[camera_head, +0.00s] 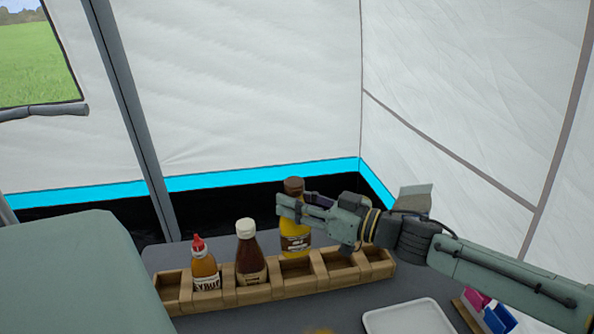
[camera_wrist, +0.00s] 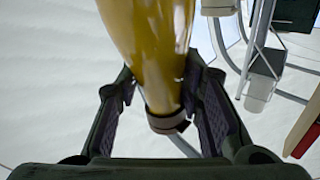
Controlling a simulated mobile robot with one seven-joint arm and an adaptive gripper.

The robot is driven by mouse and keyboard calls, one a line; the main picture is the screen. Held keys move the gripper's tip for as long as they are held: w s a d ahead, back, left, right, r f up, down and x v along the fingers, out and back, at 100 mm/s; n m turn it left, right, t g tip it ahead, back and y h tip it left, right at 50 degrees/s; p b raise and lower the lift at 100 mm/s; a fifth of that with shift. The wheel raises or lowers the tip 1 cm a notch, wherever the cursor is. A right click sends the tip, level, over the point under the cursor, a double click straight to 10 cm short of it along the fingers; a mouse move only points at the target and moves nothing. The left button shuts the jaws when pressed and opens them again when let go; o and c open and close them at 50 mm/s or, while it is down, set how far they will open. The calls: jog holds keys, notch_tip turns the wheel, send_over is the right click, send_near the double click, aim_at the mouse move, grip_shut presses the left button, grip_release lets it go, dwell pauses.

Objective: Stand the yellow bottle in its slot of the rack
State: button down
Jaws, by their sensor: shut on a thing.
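The yellow bottle (camera_head: 295,236), with a brown cap and a dark label, is upright in the head view. My gripper (camera_head: 293,207) reaches in from the right and is shut around its upper part. The wrist view shows the bottle (camera_wrist: 150,45) between the two fingers (camera_wrist: 160,88), its brown cap towards the palm. The wooden rack (camera_head: 285,291) is on the grey table, with several slots in a row. The bottle's base appears at or just above the back of an empty middle slot (camera_head: 297,266); I cannot tell its exact height over it.
A red-capped syrup bottle (camera_head: 205,271) and a white-capped brown bottle (camera_head: 251,258) stand in slots to the left. The leftmost slot and two right slots look empty. A white tray (camera_head: 409,318) and a holder with coloured items (camera_head: 487,311) are at front right.

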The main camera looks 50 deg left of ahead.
aim_at(307, 237)
jog(key=shift+f+b, duration=1.5)
jog(key=shift+f, duration=2.3)
jog(key=shift+w+f, duration=0.1)
jog(key=shift+f, duration=0.45)
jog(key=c, duration=1)
grip_release()
jog(key=v, duration=1.2)
